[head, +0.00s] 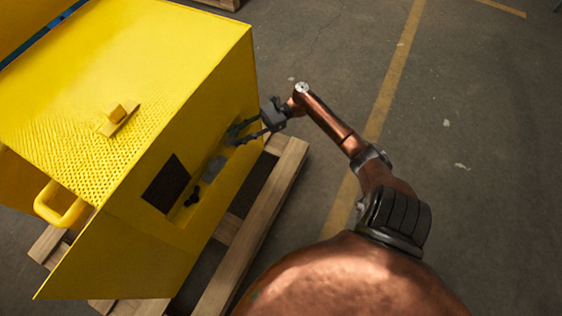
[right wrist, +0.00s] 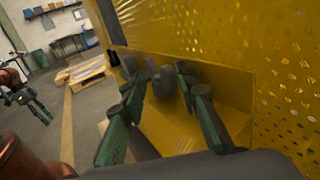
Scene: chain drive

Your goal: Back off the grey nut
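A grey rounded piece, which looks like the grey nut (right wrist: 164,84), sits in the recess in the side of the yellow housing (head: 200,60). It shows small and blurred in the head view (head: 215,166). My right gripper (right wrist: 158,78) reaches into the recess with its green fingers spread apart, one on each side of the grey piece in the picture. I see a gap between them and cannot tell whether either touches it. In the head view my right gripper (head: 237,133) is at the recess's far end. My left gripper (right wrist: 36,104) shows small at the left of the right wrist view; its opening is unclear.
The housing stands on a wooden pallet (head: 265,205). A yellow handle (head: 62,208) juts out at the left. The floor to the right is clear.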

